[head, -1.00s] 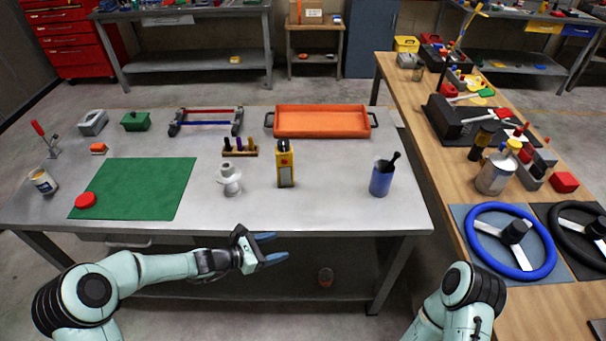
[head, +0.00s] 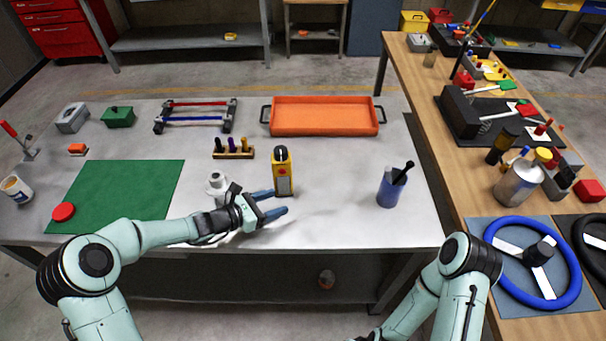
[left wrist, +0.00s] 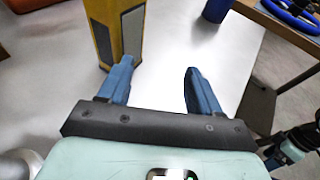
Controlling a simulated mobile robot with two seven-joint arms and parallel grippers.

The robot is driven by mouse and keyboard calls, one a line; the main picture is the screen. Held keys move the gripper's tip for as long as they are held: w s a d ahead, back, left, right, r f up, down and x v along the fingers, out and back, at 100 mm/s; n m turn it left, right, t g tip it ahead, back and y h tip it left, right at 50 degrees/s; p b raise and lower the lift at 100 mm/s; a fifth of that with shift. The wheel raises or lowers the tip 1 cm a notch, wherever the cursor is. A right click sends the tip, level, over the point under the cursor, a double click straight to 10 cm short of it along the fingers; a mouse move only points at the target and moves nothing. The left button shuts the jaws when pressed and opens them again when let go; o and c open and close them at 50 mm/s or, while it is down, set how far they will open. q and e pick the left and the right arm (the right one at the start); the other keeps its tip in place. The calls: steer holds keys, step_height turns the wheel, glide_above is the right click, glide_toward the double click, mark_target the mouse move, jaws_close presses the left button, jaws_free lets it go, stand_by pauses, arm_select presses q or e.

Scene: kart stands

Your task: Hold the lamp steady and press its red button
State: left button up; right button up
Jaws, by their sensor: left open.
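The lamp (head: 283,176) is a yellow upright box with a dark top and a reddish spot on its front. It stands on the grey metal table. In the left wrist view, the lamp (left wrist: 119,30) is at the upper left, beyond the left finger. My left gripper (head: 279,201) is open and empty, just in front of the lamp, with its fingers pointing right. One fingertip is close to the lamp's lower front; I cannot tell if they touch. My right arm shows at the lower right, but its fingers are out of view.
A white fitting (head: 216,182) is partly hidden behind my left gripper. A blue cup with a dark tool (head: 390,190) stands to the right. An orange tray (head: 325,131) and a peg rack (head: 233,153) are behind. The table between lamp and cup is clear.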

mark_target(299, 203)
arm_select(q)
steer(key=shift+d+f, duration=0.15)
steer(key=shift+d, duration=0.3)
steer(key=shift+x, duration=4.3)
jaws_close()
steer(key=shift+o, duration=2)
jaws_free()
steer(key=shift+a, duration=0.1)
steer(key=shift+o, duration=0.4)
steer(key=shift+s+f, duration=0.1)
